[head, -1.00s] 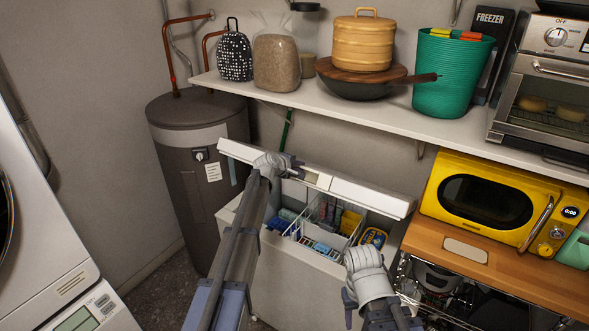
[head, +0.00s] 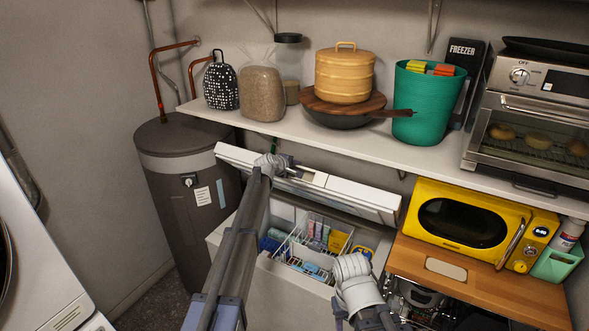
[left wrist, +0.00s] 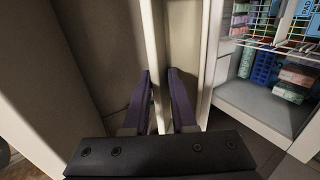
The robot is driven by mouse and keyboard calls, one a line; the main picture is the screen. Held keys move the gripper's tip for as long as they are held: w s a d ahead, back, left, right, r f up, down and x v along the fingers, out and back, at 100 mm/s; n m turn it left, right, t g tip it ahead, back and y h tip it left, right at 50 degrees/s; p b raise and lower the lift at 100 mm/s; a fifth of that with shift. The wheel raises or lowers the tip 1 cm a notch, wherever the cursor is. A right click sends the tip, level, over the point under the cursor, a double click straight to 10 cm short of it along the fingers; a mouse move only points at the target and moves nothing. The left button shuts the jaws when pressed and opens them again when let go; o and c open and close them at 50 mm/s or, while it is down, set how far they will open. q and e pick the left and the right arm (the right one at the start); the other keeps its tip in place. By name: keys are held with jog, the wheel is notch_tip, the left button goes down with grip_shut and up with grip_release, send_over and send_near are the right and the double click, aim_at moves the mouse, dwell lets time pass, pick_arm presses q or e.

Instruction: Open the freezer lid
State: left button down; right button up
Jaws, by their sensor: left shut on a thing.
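The white freezer lid (head: 345,197) stands raised and tilted over the chest freezer (head: 290,290), leaving a wide gap at the front. My left gripper (head: 285,168) is shut on the lid's edge, left of its middle. In the left wrist view the two fingers (left wrist: 160,98) straddle the lid's pale edge (left wrist: 157,50). Inside the freezer, wire baskets (head: 322,238) hold colourful packages. My right gripper (head: 352,280) is in front of the freezer's right part, apart from the lid. Its fingertips cannot be made out.
A white shelf (head: 270,127) crosses the wall above and behind the lid, with a green bin (head: 428,100), pan and jars. A water heater (head: 180,200) stands left. A yellow microwave (head: 470,222) on a wooden counter (head: 470,285) is close on the right.

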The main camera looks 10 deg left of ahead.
pick_arm(q)
jog(key=c, duration=0.9)
grip_release()
jog(key=shift+s+r, duration=0.1)
jog(key=p+v, duration=0.4)
jog(key=v, duration=0.3)
jog(key=shift+s+a, duration=0.1)
jog(key=shift+s, duration=0.2)
